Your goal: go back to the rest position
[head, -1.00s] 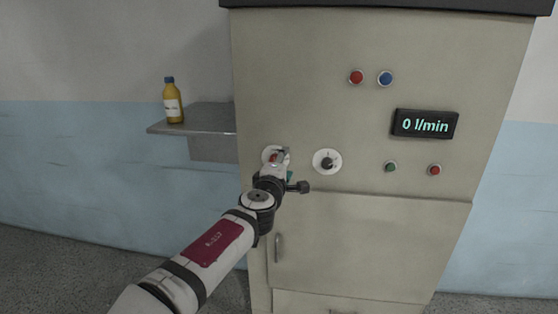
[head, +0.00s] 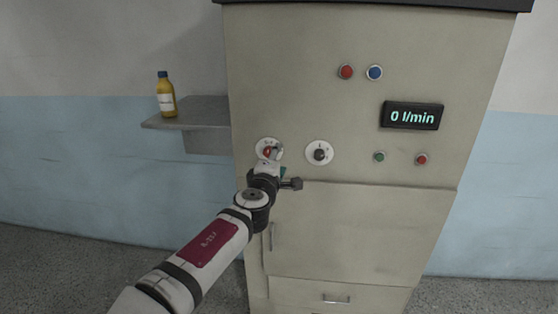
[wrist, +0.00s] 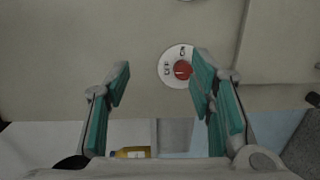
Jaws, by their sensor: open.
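My gripper (head: 274,158) is in front of the beige cabinet (head: 360,235), near a round white dial with a red knob (head: 266,149). In the wrist view my gripper (wrist: 160,85) has its teal-padded fingers spread wide with nothing between them. The red knob (wrist: 182,70) on its OFF/ON plate shows just beyond the right finger, apart from the fingers as far as I can tell. In the head view my gripper partly covers the dial.
A second dial with a dark knob (head: 319,154) is to the right. A display (head: 412,115) reads 0 l/min. Red (head: 346,72) and blue (head: 375,73) buttons sit above. A yellow bottle (head: 166,95) stands on a grey shelf (head: 205,112) at the left.

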